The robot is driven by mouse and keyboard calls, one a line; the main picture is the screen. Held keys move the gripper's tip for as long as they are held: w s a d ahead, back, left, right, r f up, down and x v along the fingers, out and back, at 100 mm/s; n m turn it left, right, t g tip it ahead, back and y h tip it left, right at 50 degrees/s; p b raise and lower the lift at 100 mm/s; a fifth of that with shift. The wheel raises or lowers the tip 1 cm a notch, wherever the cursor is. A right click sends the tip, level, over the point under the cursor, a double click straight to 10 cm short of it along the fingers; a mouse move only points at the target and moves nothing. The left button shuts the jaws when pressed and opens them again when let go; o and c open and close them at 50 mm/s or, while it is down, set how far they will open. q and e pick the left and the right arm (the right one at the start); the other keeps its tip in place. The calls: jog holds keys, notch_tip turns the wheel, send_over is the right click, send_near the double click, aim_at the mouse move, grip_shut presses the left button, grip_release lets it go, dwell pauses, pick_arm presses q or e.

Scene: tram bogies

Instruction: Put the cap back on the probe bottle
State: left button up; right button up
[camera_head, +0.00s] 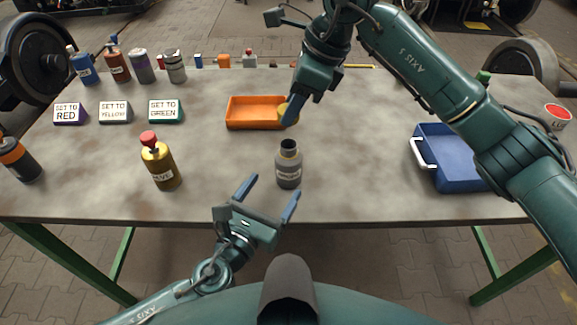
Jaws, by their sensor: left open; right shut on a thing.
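The grey probe bottle (288,168) stands upright and uncapped near the table's front middle; its dark open mouth shows on top. My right gripper (291,110) is above and behind the bottle, shut on a small yellow thing (282,112), which looks like the cap. The gripper's finger partly hides it, and it appears in front of the orange tray's right end, apart from the bottle. My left gripper (268,198) is open and empty at the table's front edge, just below and left of the bottle, its fingers pointing towards the table.
A gold bottle with a red top (160,164) stands to the left. An orange tray (250,126) lies behind the probe bottle. A blue bin (463,186) is at the right. Label blocks (116,112) and several bottles (118,66) occupy the back left. Table around the probe bottle is clear.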

aim_at(292, 159)
pick_arm(q)
jog(key=x, duration=1)
jog(key=c, duration=1.5)
pick_arm(e)
jog(key=shift+f, duration=2.55)
jog(key=shift+f, duration=0.85)
jog(key=shift+f, duration=0.55)
